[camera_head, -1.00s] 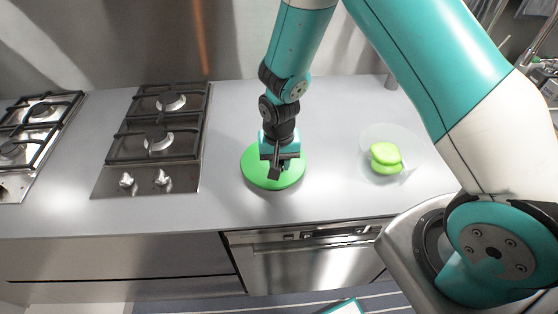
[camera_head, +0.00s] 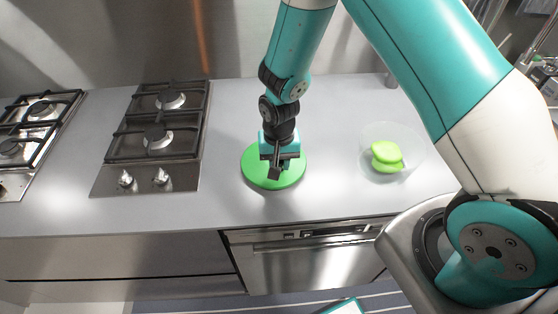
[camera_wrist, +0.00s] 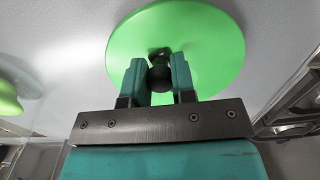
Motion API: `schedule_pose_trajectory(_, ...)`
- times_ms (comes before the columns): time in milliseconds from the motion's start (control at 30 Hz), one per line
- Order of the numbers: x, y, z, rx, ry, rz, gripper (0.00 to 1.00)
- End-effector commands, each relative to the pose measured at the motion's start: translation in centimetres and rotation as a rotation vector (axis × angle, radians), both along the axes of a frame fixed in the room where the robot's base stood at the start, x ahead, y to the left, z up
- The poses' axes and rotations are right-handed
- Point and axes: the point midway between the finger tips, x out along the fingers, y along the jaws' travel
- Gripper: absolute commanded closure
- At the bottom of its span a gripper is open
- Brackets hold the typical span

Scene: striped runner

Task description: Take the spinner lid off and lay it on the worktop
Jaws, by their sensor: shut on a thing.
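The spinner lid is a flat green disc with a dark knob. In the head view the lid (camera_head: 254,176) is at or just above the grey worktop (camera_head: 225,205), right of the hob; I cannot tell whether it touches. In the wrist view the lid (camera_wrist: 215,45) fills the upper middle. My gripper (camera_wrist: 160,78) is shut on the lid's knob, one finger on each side. In the head view my gripper (camera_head: 275,168) is over the lid and hides its middle. A clear bowl (camera_head: 415,150) stands to the right without a lid on it.
Light green pieces (camera_head: 386,158) lie in the clear bowl. A gas hob (camera_head: 155,140) with black grates is to the left, and a second hob (camera_head: 35,130) is at the far left. Bare worktop lies between lid and bowl.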

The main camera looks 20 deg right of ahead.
Motion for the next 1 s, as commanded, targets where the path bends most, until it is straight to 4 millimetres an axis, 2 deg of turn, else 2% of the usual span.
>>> schedule_pose_trajectory(200, 0.02, 0.00, 0.04, 0.000, -0.001, 0.000, 1.00)
schedule_pose_trajectory(233, 0.02, 0.00, 0.04, 0.000, -0.001, 0.000, 0.73)
schedule_pose_trajectory(333, 0.02, 0.00, 0.04, 0.000, 0.000, 0.000, 0.50)
schedule_pose_trajectory(367, 0.02, 0.00, 0.03, 0.000, 0.000, 0.000, 0.46)
schedule_pose_trajectory(567, -0.01, -0.01, 0.01, 0.000, 0.000, 0.000, 0.44)
schedule_pose_trajectory(733, -0.01, -0.01, 0.01, 0.000, 0.000, 0.000, 0.05)
schedule_pose_trajectory(1000, -0.01, 0.00, 0.03, 0.000, 0.000, 0.000, 0.04)
